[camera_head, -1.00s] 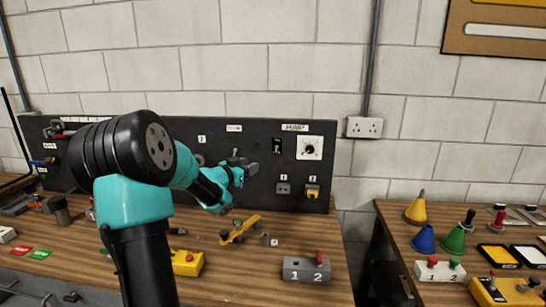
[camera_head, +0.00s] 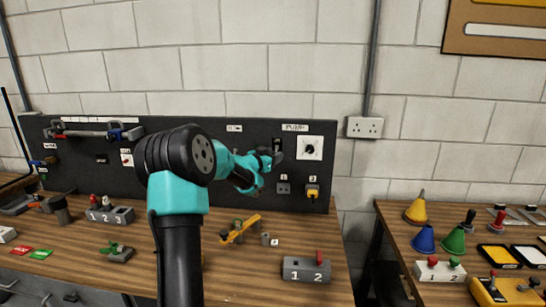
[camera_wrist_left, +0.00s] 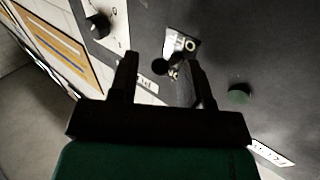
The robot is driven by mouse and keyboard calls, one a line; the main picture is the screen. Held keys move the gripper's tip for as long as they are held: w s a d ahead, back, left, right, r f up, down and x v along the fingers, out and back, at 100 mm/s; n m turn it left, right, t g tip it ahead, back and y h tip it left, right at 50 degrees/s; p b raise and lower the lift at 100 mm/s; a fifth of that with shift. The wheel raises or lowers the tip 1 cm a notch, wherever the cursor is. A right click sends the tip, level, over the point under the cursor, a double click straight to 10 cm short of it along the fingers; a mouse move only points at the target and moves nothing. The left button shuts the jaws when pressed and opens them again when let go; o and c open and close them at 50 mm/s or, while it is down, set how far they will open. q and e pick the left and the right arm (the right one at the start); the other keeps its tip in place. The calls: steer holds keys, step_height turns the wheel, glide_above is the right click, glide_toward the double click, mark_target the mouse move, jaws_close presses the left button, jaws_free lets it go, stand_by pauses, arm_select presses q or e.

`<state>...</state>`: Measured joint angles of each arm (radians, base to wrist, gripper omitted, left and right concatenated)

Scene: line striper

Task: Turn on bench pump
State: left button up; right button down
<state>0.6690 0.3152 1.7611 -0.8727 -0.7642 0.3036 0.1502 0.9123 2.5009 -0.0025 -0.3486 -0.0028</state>
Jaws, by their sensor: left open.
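The pump label (camera_head: 295,128) is on the upper right of the black panel, and it shows partly in the left wrist view (camera_wrist_left: 145,92). Below it is a toggle switch (camera_head: 277,144). The wrist view shows the switch plate (camera_wrist_left: 181,46) with ON/OFF-type lettering and a dark round lever tip (camera_wrist_left: 160,66). My left gripper (camera_head: 272,157) is open in front of the panel, just below the switch. In the wrist view its fingers (camera_wrist_left: 163,80) stand on either side of the lever tip; contact cannot be told. My right gripper is not in view.
A dial knob (camera_head: 309,149) on a white plate is right of the switch. Two small numbered fittings, one with a yellow part (camera_head: 312,191), sit below.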

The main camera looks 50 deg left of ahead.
arm_select(q)
jaws_close()
stand_by(0.3)
steer(key=shift+r+g, duration=0.2)
steer(key=shift+g, duration=0.1)
steer(key=shift+w+a+r+n+g+h, duration=0.1)
steer(key=shift+r+n+g+h, duration=0.55)
steer(key=shift+g, duration=0.5)
steer(key=shift+w+r+n+g+h, duration=0.1)
steer(key=shift+r+n+g+h, duration=0.3)
steer(key=shift+r+n+g, duration=0.55)
steer(key=shift+a+r+n+g+h, duration=0.1)
steer(key=shift+r+n+g+h, duration=0.4)
steer(key=shift+g, duration=0.8)
